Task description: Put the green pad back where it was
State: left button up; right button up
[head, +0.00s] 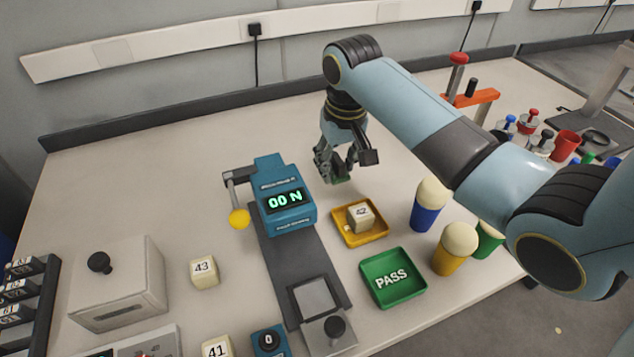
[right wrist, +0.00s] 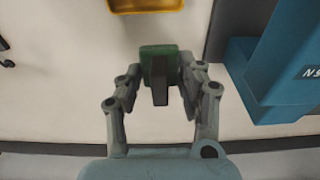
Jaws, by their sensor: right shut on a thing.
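The green pad (right wrist: 160,68) is between the fingers of my right gripper (right wrist: 160,88) in the right wrist view. It has a dark upright part in its middle. In the head view my right gripper (head: 338,168) points down behind the blue tester with the "00 N" display, to its right, and is shut on the pad. Only a bit of the green pad (head: 340,181) shows below the fingers there. I cannot tell whether the pad touches the table. My left gripper is not in view.
The blue tester (head: 285,200) stands left of the gripper. A yellow tray (head: 375,236) holds a block marked 42 (head: 360,216). A green PASS tray (head: 412,290) is in front. Blue (head: 428,208) and yellow (head: 450,255) holders with cream tops stand right. Table behind the tester is clear.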

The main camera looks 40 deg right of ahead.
aim_at(318, 189)
jog(key=w, duration=0.1)
jog(key=w+a+f, duration=0.1)
jog(key=w+f, duration=0.1)
jog(key=shift+w+a+f, duration=0.25)
jog(key=shift+w+a, duration=0.05)
notch_tip(318, 189, down, 4)
jog(key=shift+w+r, duration=0.1)
pick_arm(q)
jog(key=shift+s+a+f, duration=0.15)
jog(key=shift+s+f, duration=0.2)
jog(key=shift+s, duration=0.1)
jog(key=shift+b, duration=0.3)
pick_arm(e)
jog(key=shift+f, duration=0.2)
jog(key=o, duration=0.7)
jog(key=shift+f, duration=0.1)
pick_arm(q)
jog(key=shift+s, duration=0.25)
pick_arm(e)
jog(key=shift+o, duration=0.7)
pick_arm(q)
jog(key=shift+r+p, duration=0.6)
jog(key=shift+p, duration=0.05)
pick_arm(e)
notch_tip(318, 189, up, 12)
jog(key=s, duration=0.1)
jog(key=shift+s+a, duration=0.2)
jog(key=shift+s, duration=0.05)
